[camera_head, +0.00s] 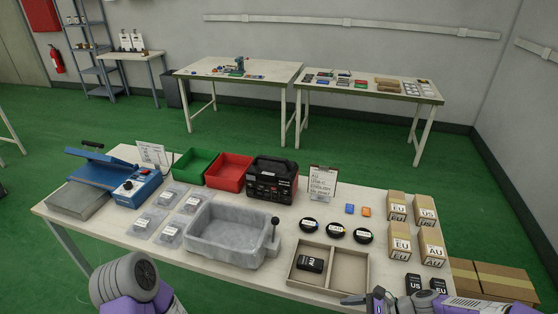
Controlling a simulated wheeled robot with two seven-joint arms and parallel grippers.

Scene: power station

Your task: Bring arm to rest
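My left arm (130,282) shows at the bottom left as a rounded grey and purple link in front of the table's near edge. Its gripper is not in view. My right arm (415,303) shows at the bottom right, purple and grey, cut off by the lower edge of the picture. Its gripper end (360,299) is low at the near edge of the table, close to the wooden tray (291,272). I cannot make out whether its fingers are apart or together, and I see nothing held in it.
The white table (100,225) carries a blue machine (103,171), a grey stone-like basin (225,236), green (195,164) and red (229,172) bins, a black box (272,180) and several cartons (400,241). A floor carton (495,281) stands right. Green floor lies behind.

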